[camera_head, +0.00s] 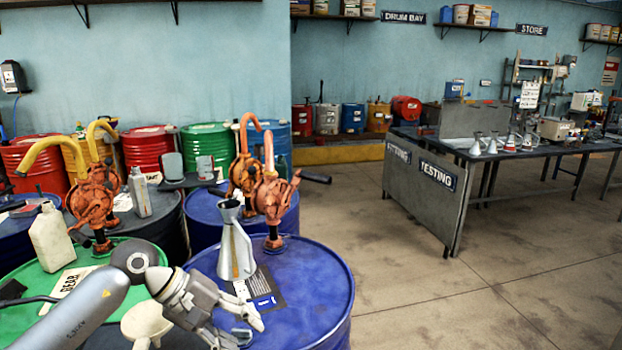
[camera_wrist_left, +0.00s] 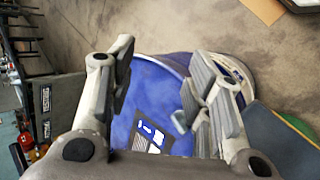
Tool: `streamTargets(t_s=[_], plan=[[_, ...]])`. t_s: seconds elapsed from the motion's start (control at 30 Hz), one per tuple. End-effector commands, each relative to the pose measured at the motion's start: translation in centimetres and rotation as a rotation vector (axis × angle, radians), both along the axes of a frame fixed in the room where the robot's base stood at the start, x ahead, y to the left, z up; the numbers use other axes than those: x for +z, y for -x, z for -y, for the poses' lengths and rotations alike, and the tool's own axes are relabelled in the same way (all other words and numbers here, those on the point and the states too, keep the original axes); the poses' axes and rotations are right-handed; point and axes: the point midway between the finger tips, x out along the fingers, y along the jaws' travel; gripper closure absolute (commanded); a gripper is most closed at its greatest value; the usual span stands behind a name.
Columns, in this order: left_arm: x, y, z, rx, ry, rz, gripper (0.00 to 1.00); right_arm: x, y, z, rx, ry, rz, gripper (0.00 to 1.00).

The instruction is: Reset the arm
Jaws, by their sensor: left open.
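My left arm comes in from the lower left in the head view. My left gripper (camera_head: 250,326) is over the near blue drum (camera_head: 310,285), in front of a metal pouring can (camera_head: 235,252) that stands upright on the drum lid. I cannot tell whether gripper and can touch. In the left wrist view the fingers of my left gripper (camera_wrist_left: 158,85) are spread with nothing between them, and the blue drum lid (camera_wrist_left: 150,82) with a dark label shows beyond. My right arm is out of view.
Orange hand pumps (camera_head: 272,195) rise from the drums. A green drum (camera_head: 35,268) carries a pale bottle (camera_head: 50,238), and a cream funnel (camera_head: 146,322) is close to my arm. A testing bench (camera_head: 425,190) stands at right. The floor (camera_head: 400,265) between is clear.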

Motion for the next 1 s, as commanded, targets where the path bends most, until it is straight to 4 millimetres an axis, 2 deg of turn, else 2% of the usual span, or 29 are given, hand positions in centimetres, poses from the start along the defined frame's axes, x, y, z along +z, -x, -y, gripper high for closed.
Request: streamTargets(t_s=[0.03, 0.1, 0.2, 0.3, 0.4, 0.53, 0.67, 0.77, 0.87, 0.9, 0.93, 1.0], plan=[[0.3, 0.8, 3.0, 0.037, 0.131, -0.04, 0.53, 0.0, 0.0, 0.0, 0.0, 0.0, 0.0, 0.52], [1.6, 1.5, 6.4, 0.103, 0.317, -0.107, 0.53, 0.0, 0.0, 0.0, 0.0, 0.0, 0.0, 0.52], [4.1, 2.3, 10.1, 0.208, 0.58, -0.24, 0.53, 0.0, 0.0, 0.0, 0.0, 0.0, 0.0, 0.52], [7.0, 2.8, 12.1, 0.319, 0.839, -0.407, 0.53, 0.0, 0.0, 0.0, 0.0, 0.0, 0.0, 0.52], [9.7, 2.7, 12.6, 0.437, 1.092, -0.604, 0.53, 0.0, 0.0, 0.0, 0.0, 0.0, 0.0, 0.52], [12.0, 1.9, 11.0, 0.598, 1.41, -0.897, 0.53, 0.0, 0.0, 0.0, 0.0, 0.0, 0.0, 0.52], [12.2, 0.6, 7.7, 0.764, 1.712, -1.216, 0.53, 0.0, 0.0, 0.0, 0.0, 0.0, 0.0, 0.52], [10.7, -0.3, 4.4, 0.897, 1.937, -1.474, 0.53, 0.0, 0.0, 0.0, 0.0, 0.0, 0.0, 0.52], [7.7, -0.6, 1.0, 1.033, 2.158, -1.733, 0.53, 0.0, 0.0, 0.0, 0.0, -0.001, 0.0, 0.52], [6.2, -0.4, -0.2, 1.088, 2.244, -1.839, 0.53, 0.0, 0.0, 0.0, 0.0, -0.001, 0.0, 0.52], [4.9, -0.2, -1.2, -1.086, -2.218, 1.837, 0.53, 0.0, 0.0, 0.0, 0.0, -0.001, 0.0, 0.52], [1.6, 0.7, -3.2, -1.008, -2.016, 1.707, 0.53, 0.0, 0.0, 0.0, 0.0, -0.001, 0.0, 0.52]])
